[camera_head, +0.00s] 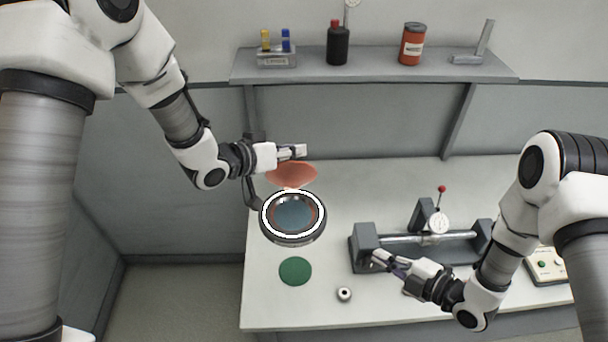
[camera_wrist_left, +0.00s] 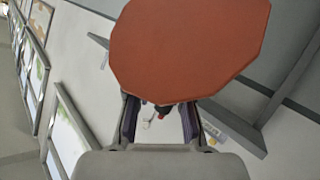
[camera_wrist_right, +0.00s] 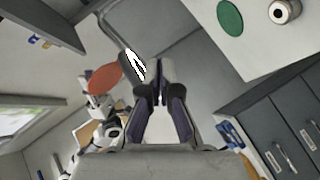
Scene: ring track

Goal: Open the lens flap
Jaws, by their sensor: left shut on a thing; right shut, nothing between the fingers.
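The lens flap (camera_head: 292,175) is a red-orange disc, raised and tilted above the round magnifier lens (camera_head: 292,214), which has a glowing white ring and a dark rim. My left gripper (camera_head: 301,151) is shut on the flap's edge at its upper side. In the left wrist view the flap (camera_wrist_left: 190,48) fills the upper middle, beyond the fingers. My right gripper (camera_head: 378,257) is shut and empty, in front of the bench gauge, well apart from the flap. In the right wrist view the flap (camera_wrist_right: 103,79) also shows, left of the fingers.
A measuring bench with a dial (camera_head: 437,222) stands to the right. A grey shelf (camera_head: 380,72) with bottles is behind.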

